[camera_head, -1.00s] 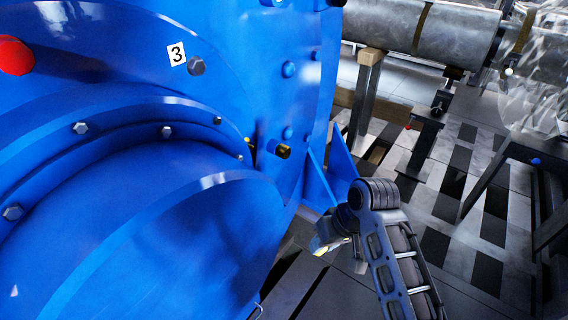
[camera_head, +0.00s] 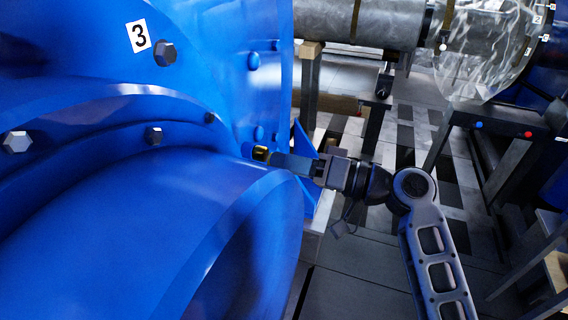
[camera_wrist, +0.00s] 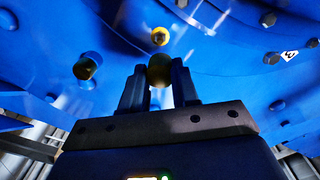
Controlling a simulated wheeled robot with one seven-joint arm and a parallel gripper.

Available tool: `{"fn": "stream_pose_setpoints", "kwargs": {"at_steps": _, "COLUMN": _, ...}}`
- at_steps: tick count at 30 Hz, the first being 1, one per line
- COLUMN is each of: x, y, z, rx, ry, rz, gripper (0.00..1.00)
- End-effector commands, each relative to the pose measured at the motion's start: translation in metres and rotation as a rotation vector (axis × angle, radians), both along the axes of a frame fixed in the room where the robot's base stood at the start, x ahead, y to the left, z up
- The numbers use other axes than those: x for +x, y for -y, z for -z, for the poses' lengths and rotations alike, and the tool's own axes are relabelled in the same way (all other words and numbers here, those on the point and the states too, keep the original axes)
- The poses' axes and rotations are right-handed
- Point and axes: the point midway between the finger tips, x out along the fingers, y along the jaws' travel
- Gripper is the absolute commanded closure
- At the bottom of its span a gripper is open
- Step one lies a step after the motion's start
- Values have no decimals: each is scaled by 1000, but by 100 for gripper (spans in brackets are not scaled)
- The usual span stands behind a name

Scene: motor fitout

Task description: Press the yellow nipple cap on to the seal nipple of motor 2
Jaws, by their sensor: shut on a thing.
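My gripper (camera_wrist: 158,72) is shut on a small dark yellow round piece, the yellow nipple cap (camera_wrist: 160,70), between its fingertips in the wrist view. Just beyond the cap is a yellow ring-shaped fitting with a bright centre (camera_wrist: 160,37), which looks like the seal nipple on the blue motor face. A small gap seems to show between them. In the head view my gripper (camera_head: 280,160) points left at the blue motor (camera_head: 200,240). A brass-yellow piece (camera_head: 261,153) shows at its tips; I cannot tell there whether it is cap or nipple.
A label "3" (camera_head: 138,36) and a bolt head (camera_head: 165,53) are on the blue housing. The motor's rounded rim lies close to my gripper. Open floor and a grey pipe (camera_head: 385,25) are at right.

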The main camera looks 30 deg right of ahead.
Motion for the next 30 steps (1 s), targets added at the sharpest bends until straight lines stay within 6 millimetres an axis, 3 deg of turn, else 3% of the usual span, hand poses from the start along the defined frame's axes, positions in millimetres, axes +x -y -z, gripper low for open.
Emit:
{"fn": "stream_pose_setpoints", "kwargs": {"at_steps": 10, "x": -1, "y": -2, "z": 0, "rx": -2, "ry": -27, "rz": 17, "gripper": 98}}
{"fn": "stream_pose_setpoints", "kwargs": {"at_steps": 30, "x": 42, "y": -33, "z": 2, "rx": -2, "ry": -27, "rz": 15, "gripper": 98}}
